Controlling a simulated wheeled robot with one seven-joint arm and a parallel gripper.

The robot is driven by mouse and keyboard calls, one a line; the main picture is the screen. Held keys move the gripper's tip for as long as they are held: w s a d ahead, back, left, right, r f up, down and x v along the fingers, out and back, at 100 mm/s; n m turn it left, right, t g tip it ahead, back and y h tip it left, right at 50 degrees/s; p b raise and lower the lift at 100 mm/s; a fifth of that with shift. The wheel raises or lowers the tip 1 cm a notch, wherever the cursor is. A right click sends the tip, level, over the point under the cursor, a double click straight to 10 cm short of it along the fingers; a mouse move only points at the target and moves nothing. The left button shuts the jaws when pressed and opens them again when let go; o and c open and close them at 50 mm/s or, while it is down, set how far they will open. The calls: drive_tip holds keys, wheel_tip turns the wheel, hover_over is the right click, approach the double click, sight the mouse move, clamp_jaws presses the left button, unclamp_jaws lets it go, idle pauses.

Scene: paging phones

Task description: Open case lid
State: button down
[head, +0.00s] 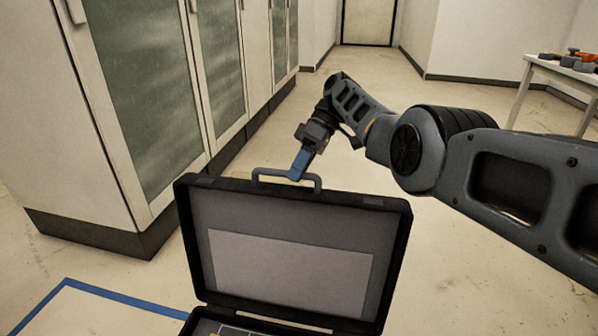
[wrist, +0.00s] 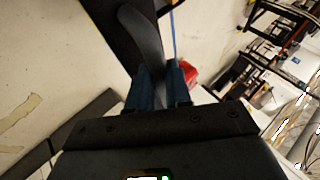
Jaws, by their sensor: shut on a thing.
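The black case stands open in the head view, with its lid (head: 290,215) raised upright and its grey lining and a pale panel facing me. A grey handle (head: 272,174) sits on the lid's top edge; it also shows in the wrist view (wrist: 143,40). My gripper (head: 299,172) reaches from behind the lid, and its blue fingers are shut on the handle. In the wrist view, the gripper (wrist: 160,80) has its blue fingers on both sides of the handle. The case's base (head: 235,327) shows only at the bottom edge of the head view; most of it is out of frame.
Tall cabinets (head: 150,90) with greenish glass doors line the left side. Blue tape (head: 125,297) marks the floor at the lower left. A white table (head: 560,75) with several small objects stands at the far right. The floor behind the case is clear towards a door (head: 368,20).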

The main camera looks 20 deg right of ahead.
drive_tip(key=shift+s+a+f, duration=0.1)
drive_tip(key=shift+s+f, duration=0.15)
drive_tip(key=shift+f, duration=0.35)
drive_tip(key=c, duration=1.3)
unclamp_jaws()
drive_tip(key=shift+o, duration=1.2)
drive_tip(key=shift+w+r, duration=0.1)
drive_tip(key=shift+r, duration=0.05)
drive_tip(key=shift+r, duration=0.15)
